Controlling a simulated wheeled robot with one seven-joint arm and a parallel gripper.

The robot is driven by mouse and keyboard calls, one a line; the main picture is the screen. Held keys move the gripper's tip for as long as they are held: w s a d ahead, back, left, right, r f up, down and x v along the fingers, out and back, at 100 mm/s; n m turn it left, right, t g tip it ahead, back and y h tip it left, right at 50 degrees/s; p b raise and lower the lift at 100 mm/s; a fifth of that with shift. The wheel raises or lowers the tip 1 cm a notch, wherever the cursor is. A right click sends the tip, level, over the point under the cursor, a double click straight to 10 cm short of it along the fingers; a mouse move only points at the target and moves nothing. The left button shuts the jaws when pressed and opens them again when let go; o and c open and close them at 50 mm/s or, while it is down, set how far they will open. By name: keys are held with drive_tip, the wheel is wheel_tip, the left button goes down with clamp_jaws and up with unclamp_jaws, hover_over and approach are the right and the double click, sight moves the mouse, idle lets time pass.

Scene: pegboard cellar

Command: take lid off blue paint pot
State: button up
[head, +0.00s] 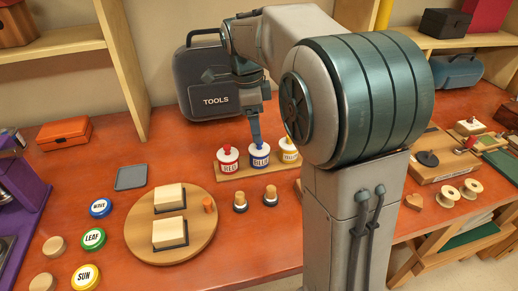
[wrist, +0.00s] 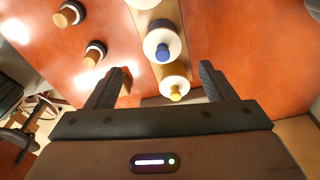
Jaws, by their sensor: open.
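My gripper (head: 255,128) hangs just above the blue knob in the head view. In the wrist view my gripper (wrist: 165,76) is open and empty. There the blue pot's lid (wrist: 161,42) lies beyond the fingertips, and the yellow-knobbed pot (wrist: 174,80) shows between the fingers. I cannot tell if anything touches.
The pots stand on a wooden strip (head: 238,173). Two small cork-topped jars (head: 270,196) stand in front. A round board (head: 145,240) with two blocks lies to the left. A grey toolbox (head: 205,85) stands behind. Table around the grey plate (head: 131,178) is clear.

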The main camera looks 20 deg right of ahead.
sight(259, 146)
drive_tip(key=shift+w+d+f, duration=0.1)
drive_tip(key=shift+d+f, duration=0.05)
drive_tip(key=shift+f, duration=0.95)
drive_tip(key=shift+s+d+f, duration=0.1)
drive_tip(key=shift+d+f, duration=0.1)
drive_tip(key=shift+f, duration=0.85)
drive_tip(key=shift+w+d+f, duration=0.1)
drive_tip(key=shift+d+f, duration=0.05)
drive_tip(key=shift+f, duration=0.95)
drive_tip(key=c, duration=1.1)
